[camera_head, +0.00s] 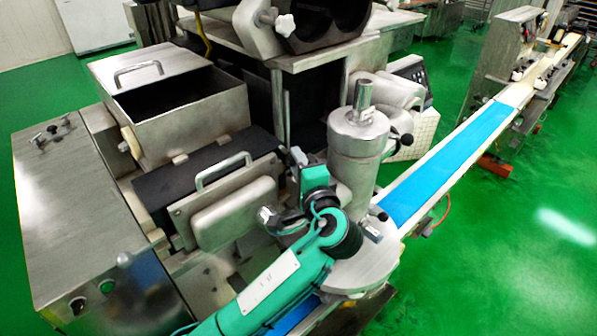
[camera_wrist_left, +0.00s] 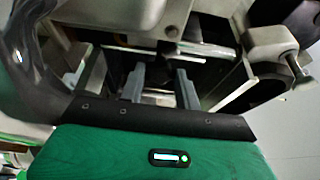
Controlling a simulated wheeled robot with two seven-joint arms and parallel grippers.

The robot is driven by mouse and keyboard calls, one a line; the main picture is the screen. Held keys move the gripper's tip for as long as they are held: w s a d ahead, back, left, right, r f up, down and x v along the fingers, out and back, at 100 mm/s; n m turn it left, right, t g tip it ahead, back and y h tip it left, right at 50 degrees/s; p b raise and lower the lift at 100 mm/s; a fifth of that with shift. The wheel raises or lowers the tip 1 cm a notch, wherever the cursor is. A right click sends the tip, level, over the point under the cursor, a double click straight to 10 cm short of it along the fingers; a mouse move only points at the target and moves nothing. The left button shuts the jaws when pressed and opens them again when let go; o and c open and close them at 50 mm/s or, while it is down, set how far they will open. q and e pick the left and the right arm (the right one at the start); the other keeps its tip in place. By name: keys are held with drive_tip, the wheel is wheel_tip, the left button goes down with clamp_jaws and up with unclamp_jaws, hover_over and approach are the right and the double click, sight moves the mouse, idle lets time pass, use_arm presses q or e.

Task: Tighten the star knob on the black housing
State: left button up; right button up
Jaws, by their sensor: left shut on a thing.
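A pale star knob (camera_head: 285,24) sits on a light grey bracket beside the black housing (camera_head: 330,22) at the top of the head view. In the left wrist view, a pale rounded knob or fitting (camera_wrist_left: 270,42) is at the upper right, clear of the fingers. My left gripper (camera_head: 298,157) is at the end of the teal arm, low in front of the machine and well below that star knob. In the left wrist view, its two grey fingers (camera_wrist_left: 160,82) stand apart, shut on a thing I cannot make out. My right gripper is not in view.
A steel cylinder (camera_head: 358,150) stands just right of my left gripper. A handled steel cover (camera_head: 232,205) and an open steel hopper (camera_head: 185,105) are to the left. A blue conveyor belt (camera_head: 430,180) runs to the upper right.

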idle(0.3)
use_arm(q)
drive_tip(key=o, duration=1)
drive_tip(key=shift+p+v, duration=0.85)
drive_tip(key=shift+v, duration=6.05)
drive_tip(key=shift+a, duration=0.1)
